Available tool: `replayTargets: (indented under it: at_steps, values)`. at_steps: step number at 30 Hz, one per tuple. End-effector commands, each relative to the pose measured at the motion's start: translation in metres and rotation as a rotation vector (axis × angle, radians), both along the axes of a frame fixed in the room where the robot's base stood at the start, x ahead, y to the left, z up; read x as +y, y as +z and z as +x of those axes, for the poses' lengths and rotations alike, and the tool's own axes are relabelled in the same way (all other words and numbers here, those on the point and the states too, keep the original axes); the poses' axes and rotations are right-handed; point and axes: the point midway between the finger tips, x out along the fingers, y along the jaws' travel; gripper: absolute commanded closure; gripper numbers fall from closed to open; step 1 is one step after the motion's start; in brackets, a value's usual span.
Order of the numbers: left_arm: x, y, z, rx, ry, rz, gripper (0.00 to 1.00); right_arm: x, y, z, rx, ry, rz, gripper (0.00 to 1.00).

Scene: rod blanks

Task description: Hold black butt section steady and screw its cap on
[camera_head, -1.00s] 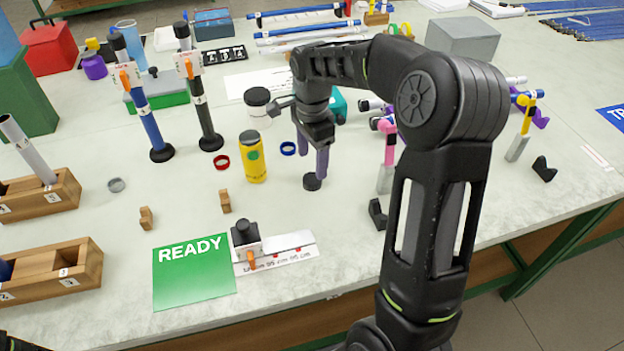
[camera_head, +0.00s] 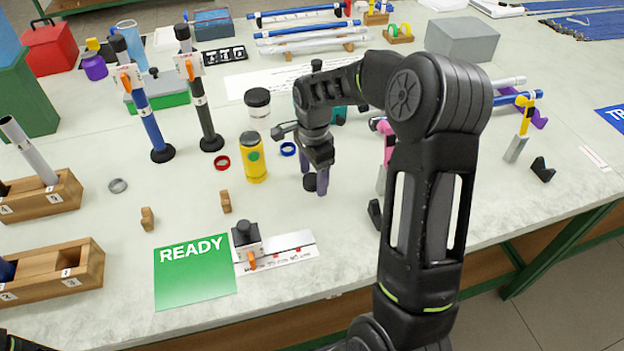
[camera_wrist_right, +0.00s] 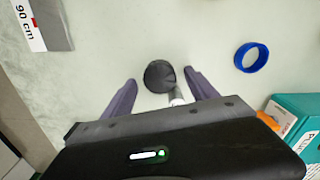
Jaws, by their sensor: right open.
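The black butt section (camera_head: 203,108) stands upright at the back left, with a white and orange clamp around its upper part and a wide black foot. A small round black cap (camera_head: 309,183) lies on the table; it also shows in the right wrist view (camera_wrist_right: 160,74). My right gripper (camera_head: 314,178) is open, with its purple-grey fingers low on either side of the cap. In the right wrist view the cap sits between the fingertips, with a gap visible on both sides. My left gripper is out of view.
A blue section (camera_head: 149,118) stands clamped left of the black one. A yellow can (camera_head: 253,160), red ring (camera_head: 222,163) and blue ring (camera_head: 288,149) are near the cap. A green READY mat (camera_head: 193,275) and a measuring strip (camera_head: 290,252) lie in front.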

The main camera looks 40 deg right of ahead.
Motion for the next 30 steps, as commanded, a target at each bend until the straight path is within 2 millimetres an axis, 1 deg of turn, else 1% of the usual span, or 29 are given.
replayTargets:
  at_steps: [14, 30]
  values:
    - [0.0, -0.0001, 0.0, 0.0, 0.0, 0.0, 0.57, -0.0001, 0.0007, 0.0002, -0.001, 0.0, 0.0, 0.33]
    - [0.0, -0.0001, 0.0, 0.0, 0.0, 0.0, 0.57, -0.0001, 0.0007, 0.0002, -0.001, 0.0, 0.0, 0.77]
